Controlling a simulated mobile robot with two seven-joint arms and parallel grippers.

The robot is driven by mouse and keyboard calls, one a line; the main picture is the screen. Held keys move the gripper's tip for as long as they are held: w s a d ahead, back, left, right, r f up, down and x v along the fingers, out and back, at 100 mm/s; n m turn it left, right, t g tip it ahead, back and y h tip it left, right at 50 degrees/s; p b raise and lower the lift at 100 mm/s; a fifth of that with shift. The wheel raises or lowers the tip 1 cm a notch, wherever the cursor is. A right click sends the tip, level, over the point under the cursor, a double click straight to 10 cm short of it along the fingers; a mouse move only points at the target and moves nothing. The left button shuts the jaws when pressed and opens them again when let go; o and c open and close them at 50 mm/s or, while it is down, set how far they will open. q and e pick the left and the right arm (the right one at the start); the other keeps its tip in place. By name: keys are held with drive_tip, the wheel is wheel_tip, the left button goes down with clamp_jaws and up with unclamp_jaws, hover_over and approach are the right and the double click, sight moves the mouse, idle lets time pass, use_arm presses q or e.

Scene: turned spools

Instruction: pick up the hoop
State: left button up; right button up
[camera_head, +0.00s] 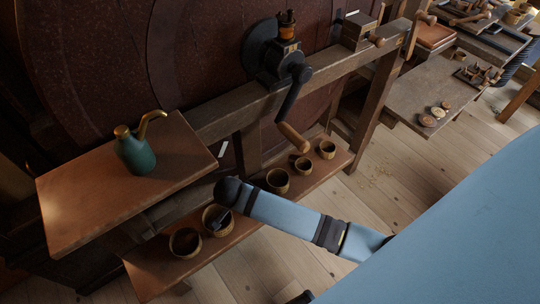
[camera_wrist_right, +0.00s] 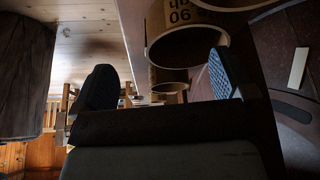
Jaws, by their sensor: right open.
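Several round, tan, hoop-like rings or cups stand in a row on the low wooden shelf in the head view; I cannot tell which one is the hoop. The front-left one (camera_head: 185,256) and the one beside it (camera_head: 212,233) are the largest. My right gripper (camera_head: 223,215) is over that second one and partly hides it. In the right wrist view my right gripper (camera_wrist_right: 160,82) is open. A large tan ring with dark printing (camera_wrist_right: 180,50) shows beyond and between its fingers, with a smaller ring (camera_wrist_right: 170,87) behind. My left gripper is not in view.
A green can with a brass spout (camera_head: 137,153) stands on the higher wooden board (camera_head: 85,210) at left. A dark crank with a wooden handle (camera_head: 293,137) hangs above the shelf (camera_head: 150,277). Smaller cups (camera_head: 278,181) stand farther along the shelf. A side table (camera_head: 425,88) is at right.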

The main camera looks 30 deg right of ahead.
approach(280, 183)
drive_tip(key=shift+f, duration=0.75)
drive_tip(key=shift+d+x, duration=0.15)
drive_tip(key=shift+x, duration=1.2)
drive_tip(key=shift+d+x, duration=0.15)
drive_tip(key=shift+x, duration=1.15)
drive_tip(key=shift+w+r, duration=0.1)
drive_tip(key=shift+r, duration=0.05)
drive_tip(key=c, duration=0.8)
